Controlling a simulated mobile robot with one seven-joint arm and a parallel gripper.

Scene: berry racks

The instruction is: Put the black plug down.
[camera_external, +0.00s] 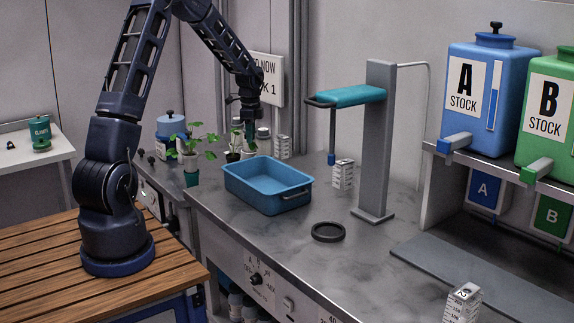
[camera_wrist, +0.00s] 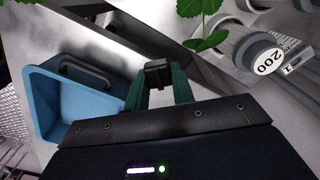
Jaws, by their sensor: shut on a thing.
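My gripper (camera_external: 249,132) hangs from the arm above the back left of the grey bench, behind the blue basin. In the wrist view its two green fingers (camera_wrist: 158,90) are shut on a small black plug (camera_wrist: 157,71), which sits between the fingertips. The plug cannot be made out in the external view. Whether it touches anything below is unclear.
The blue basin (camera_external: 247,192) stands in front of the gripper. Potted plants (camera_external: 190,150) and white containers (camera_external: 283,147) stand close by. A black ring (camera_external: 328,232) and a grey stand (camera_external: 377,150) are to the right. Bare bench lies around the ring.

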